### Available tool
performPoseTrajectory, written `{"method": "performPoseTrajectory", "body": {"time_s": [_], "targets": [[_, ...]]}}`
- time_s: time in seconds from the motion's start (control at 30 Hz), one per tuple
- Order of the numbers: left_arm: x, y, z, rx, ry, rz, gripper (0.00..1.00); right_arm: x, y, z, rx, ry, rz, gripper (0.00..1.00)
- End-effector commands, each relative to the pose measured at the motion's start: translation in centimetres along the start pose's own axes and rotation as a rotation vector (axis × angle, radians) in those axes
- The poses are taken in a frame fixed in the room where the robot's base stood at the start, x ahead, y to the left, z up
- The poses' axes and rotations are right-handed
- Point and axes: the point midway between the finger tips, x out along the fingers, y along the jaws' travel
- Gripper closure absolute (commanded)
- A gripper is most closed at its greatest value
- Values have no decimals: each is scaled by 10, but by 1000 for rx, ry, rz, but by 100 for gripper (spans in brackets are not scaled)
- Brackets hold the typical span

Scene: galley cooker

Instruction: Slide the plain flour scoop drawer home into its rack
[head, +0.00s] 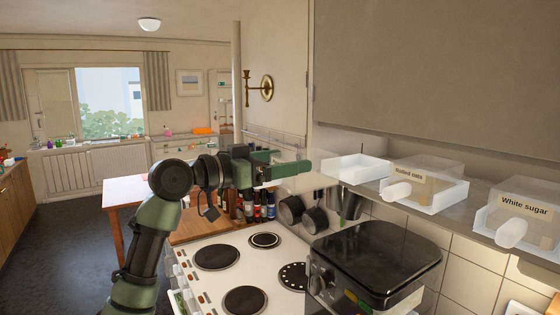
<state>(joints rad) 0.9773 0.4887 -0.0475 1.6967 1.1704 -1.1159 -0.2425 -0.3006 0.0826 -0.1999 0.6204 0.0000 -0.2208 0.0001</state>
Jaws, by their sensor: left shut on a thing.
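My left gripper (300,165) reaches in from the left above the cooker, its fingers pointing right. It is shut on the plain flour scoop drawer (298,184), a pale see-through shape around and behind the fingers. Its label and handle cannot be made out. An empty white rack bay (357,171) sits on the wall shelf to the right of the gripper, and the drawer appears to be outside it, to its left. My right gripper is not in view.
The rolled oats drawer (428,180) and white sugar drawer (525,214) sit in racks along the shelf (455,218). Below are a black-lidded appliance (377,255), hanging pans (291,210), several bottles (262,208) and the hob (245,265). Open floor lies left.

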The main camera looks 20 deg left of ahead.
Motion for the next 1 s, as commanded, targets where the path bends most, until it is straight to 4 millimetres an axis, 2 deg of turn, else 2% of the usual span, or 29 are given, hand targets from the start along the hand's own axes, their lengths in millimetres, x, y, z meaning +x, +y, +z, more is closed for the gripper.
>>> {"method": "performPoseTrajectory", "body": {"time_s": [1.0], "targets": [[30, 0, -2, 0, 2, 0, 61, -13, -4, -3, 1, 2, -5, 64]]}}
